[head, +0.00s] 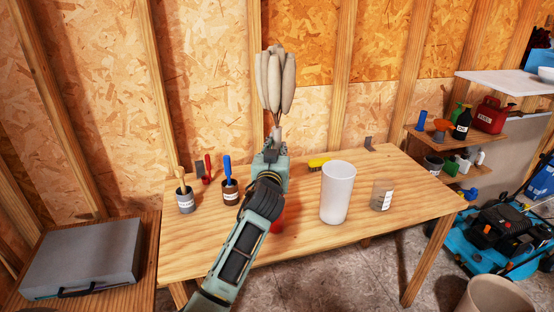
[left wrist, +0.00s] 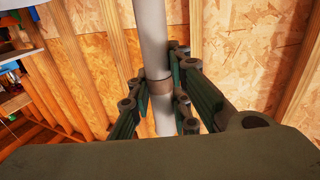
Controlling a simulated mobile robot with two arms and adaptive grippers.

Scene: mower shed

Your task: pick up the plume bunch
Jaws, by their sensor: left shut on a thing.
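The plume bunch (head: 275,80) is a cluster of pale beige plumes on thin stems, upright above the wooden table in the head view. My left gripper (head: 273,145) is shut on its stems, just below the plume heads. In the left wrist view, a pale grey stem with a brown band (left wrist: 157,87) stands between the fingers of my left gripper (left wrist: 160,100). The plume heads are outside that view. My left arm hides part of the table and most of a red object (head: 277,221) behind it. My right gripper is not in view.
A grey case (head: 85,258) lies on a low bench at left. A blue mower (head: 500,235) stands at right.

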